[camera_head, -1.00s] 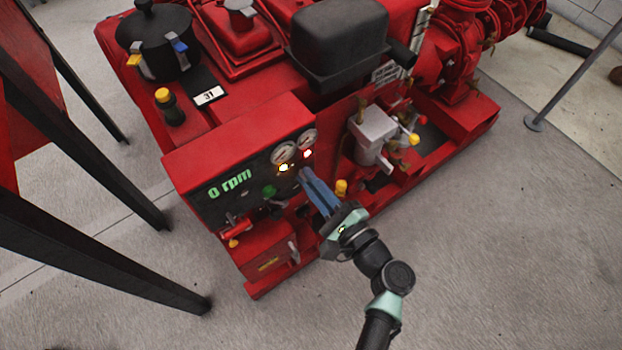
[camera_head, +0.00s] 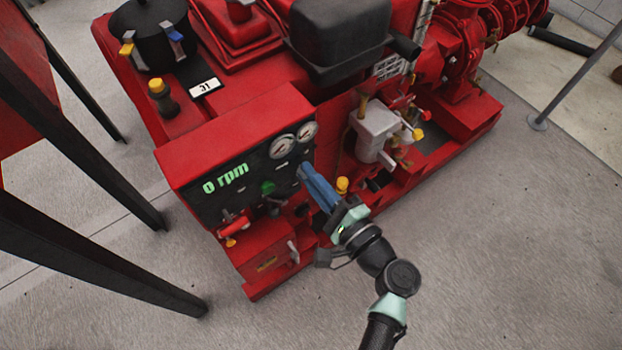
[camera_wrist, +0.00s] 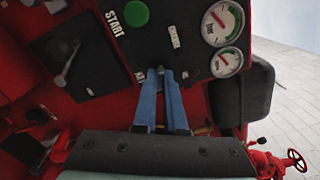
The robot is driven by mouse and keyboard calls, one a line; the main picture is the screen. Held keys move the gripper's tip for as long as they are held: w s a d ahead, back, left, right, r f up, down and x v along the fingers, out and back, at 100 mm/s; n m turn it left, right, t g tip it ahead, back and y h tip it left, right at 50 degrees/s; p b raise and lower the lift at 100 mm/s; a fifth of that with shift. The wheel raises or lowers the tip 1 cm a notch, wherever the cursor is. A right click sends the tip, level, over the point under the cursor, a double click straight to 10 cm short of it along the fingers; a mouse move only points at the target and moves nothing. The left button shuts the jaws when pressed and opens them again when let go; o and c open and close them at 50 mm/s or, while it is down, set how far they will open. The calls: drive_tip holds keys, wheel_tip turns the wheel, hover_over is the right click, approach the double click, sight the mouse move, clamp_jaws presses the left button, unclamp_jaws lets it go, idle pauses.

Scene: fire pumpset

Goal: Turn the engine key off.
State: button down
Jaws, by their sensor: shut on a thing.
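The dark control panel (camera_head: 238,190) on the red engine housing shows a green "0 rpm" readout (camera_head: 226,179). My gripper (camera_head: 303,173) reaches the lower right of the panel, below the two gauges. In the wrist view its blue fingertips (camera_wrist: 160,75) are close together against the panel, shut on the engine key. The key is almost wholly hidden by the fingers, so its angle cannot be read. The green start button (camera_wrist: 137,14) is beside it, also in the head view (camera_head: 268,187). No indicator lamps on the panel glow.
Two white gauges (camera_head: 283,146) (camera_head: 307,131) sit close above the fingers. A yellow-capped part (camera_head: 342,185) stands just right of them. A red lever (camera_head: 236,225) is lower left. Black table legs (camera_head: 90,252) stand at left; the floor at right is clear.

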drive_tip(key=n+b, duration=0.3)
drive_tip(key=n, duration=0.1)
drive_tip(key=shift+f+n, duration=0.1)
drive_tip(key=shift+n, duration=0.3)
idle(0.4)
drive_tip(key=c, duration=1)
unclamp_jaws()
drive_tip(key=p+v, duration=0.2)
drive_tip(key=v, duration=1.1)
